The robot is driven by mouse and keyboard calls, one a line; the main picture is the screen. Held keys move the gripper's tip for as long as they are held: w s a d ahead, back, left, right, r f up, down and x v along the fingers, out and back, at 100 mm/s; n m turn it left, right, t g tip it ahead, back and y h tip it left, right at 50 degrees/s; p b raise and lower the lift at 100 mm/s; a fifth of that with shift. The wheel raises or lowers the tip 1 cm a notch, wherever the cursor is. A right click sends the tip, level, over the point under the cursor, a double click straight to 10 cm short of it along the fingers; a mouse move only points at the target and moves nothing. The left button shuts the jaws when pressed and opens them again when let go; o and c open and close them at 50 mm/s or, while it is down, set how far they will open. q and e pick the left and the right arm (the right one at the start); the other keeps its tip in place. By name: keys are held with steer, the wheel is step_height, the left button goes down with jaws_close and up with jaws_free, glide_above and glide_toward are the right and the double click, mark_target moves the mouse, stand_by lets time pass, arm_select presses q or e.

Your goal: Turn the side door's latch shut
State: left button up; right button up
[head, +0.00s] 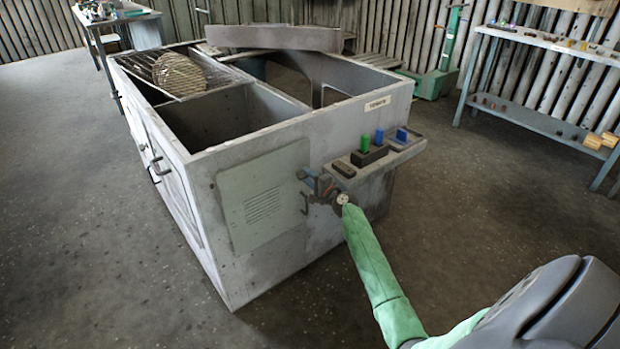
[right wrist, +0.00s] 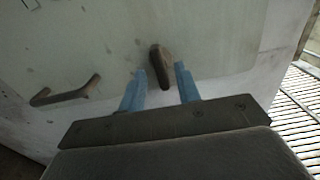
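The side door (head: 262,200) is a pale grey-green panel with slots on the near end of the housing and looks closed. My right gripper (head: 312,183) is at its right edge. In the right wrist view, the brown latch lever (right wrist: 160,63) stands between the blue fingertips of my right gripper (right wrist: 161,72). The fingers are apart, with a gap on each side of the lever. A dark door handle (right wrist: 68,92) is left of the fingers; it also shows in the head view (head: 305,203). The latch is mostly hidden by my gripper in the head view. My left gripper is out of view.
A ledge (head: 408,153) with green and blue items juts from the housing just above my right gripper. The housing (head: 345,125) is open on top, with a wire grille (head: 208,82) across one part. A workbench (head: 540,42) is at the right.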

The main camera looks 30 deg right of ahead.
steer(key=shift+d+r, duration=0.1)
steer(key=s, duration=0.7)
steer(key=shift+s+d, duration=0.3)
steer(key=shift+s, duration=0.1)
stand_by(0.6)
